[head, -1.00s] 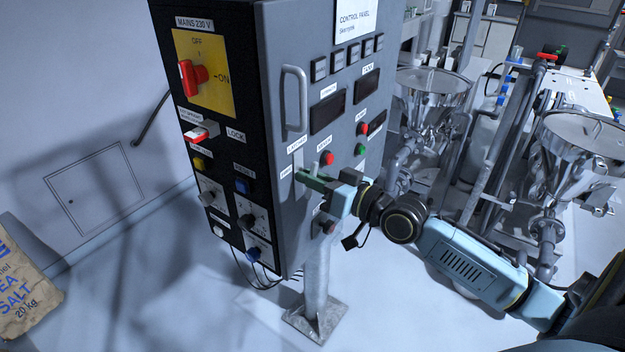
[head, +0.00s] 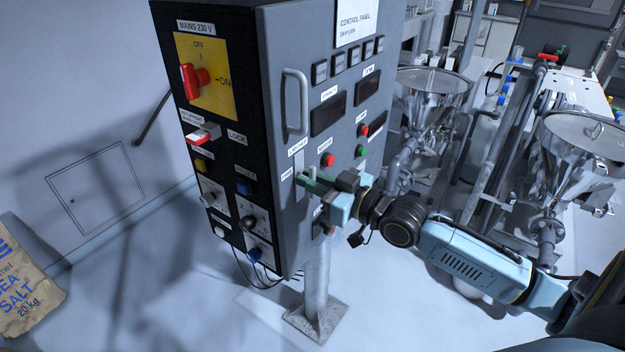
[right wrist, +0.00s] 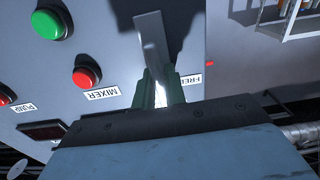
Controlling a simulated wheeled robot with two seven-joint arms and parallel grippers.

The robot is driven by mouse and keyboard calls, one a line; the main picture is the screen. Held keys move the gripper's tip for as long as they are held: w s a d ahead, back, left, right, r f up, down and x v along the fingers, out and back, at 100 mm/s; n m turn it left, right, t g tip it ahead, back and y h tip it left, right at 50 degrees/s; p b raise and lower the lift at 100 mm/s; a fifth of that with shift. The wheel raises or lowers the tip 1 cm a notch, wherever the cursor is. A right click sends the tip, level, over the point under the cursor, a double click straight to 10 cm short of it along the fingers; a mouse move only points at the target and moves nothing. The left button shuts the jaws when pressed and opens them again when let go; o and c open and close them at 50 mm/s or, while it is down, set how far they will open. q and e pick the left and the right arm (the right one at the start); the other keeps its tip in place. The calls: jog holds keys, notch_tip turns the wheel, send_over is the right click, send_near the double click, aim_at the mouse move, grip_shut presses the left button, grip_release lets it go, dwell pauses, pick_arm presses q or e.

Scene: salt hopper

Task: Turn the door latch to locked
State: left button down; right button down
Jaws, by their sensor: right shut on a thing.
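The control panel's grey front door (head: 340,150) shows in the head view with a small LOCKED label (head: 297,147) above a FREE label (head: 287,176) near its left edge. My right gripper (head: 308,180) is at the door beside these labels. In the right wrist view its green fingers (right wrist: 158,92) are shut on the grey latch lever (right wrist: 151,42), which sticks out beyond them. The FREE label (right wrist: 189,80) is right beside the fingers there. The gripper partly hides the latch in the head view, so its exact angle is hard to tell. My left gripper is not in view.
A vertical door handle (head: 295,103) is above the latch. A red button (head: 327,160) and a green button (head: 361,151) are close to the right. The side has a red mains switch (head: 194,79). Steel hoppers (head: 434,85) stand behind, and a salt sack (head: 25,275) lies far left.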

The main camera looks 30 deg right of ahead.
jog(key=c, duration=1.5)
grip_release()
jog(key=shift+b+v, duration=0.35)
jog(key=shift+v, duration=6.3)
jog(key=shift+d, duration=0.1)
